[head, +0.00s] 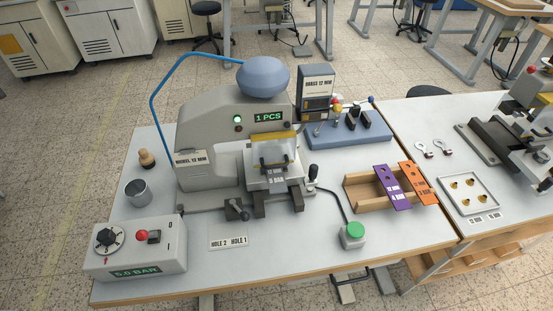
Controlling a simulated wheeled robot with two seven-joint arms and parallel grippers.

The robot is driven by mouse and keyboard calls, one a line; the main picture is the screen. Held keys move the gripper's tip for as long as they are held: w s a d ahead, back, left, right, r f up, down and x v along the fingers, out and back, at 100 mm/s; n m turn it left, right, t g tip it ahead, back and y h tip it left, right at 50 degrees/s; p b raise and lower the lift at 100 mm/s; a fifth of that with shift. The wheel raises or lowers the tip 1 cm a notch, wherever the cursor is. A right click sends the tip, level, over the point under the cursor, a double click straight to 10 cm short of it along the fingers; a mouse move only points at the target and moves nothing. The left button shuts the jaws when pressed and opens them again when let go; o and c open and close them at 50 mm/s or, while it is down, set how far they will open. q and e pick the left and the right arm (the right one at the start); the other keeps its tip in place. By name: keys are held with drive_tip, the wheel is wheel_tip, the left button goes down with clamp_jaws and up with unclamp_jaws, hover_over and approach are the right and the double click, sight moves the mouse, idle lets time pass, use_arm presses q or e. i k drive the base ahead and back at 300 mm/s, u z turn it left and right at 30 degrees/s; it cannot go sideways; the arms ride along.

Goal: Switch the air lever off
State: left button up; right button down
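A grey control box (130,252) stands at the front left corner of the table. Its front display (135,271) reads 5.0 BAR in green. A lever with a red ball end (142,236) sits on the top of the box, beside a black round dial (106,238). I take this red-ended lever to be the air lever; no label on it is readable. The stamping press (225,140) stands behind the box, with a lit green lamp and a display reading 1 PCS. Neither of my grippers shows in the head view.
A metal cup (137,193) and a wooden-handled stamp (147,159) stand behind the box. A dark lever (237,210) and a HOLE 2 / HOLE 1 plate (228,241) are to its right. A green button (353,234) and a wooden tray (360,194) lie further right. The front middle table is clear.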

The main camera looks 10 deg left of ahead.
sight(142, 235)
drive_tip(key=k, duration=0.55)
drive_tip(key=u, duration=1.2)
drive_tip(key=i, duration=0.5)
drive_tip(key=u, duration=0.4)
drive_tip(key=k, duration=0.25)
drive_tip(key=z, duration=0.35)
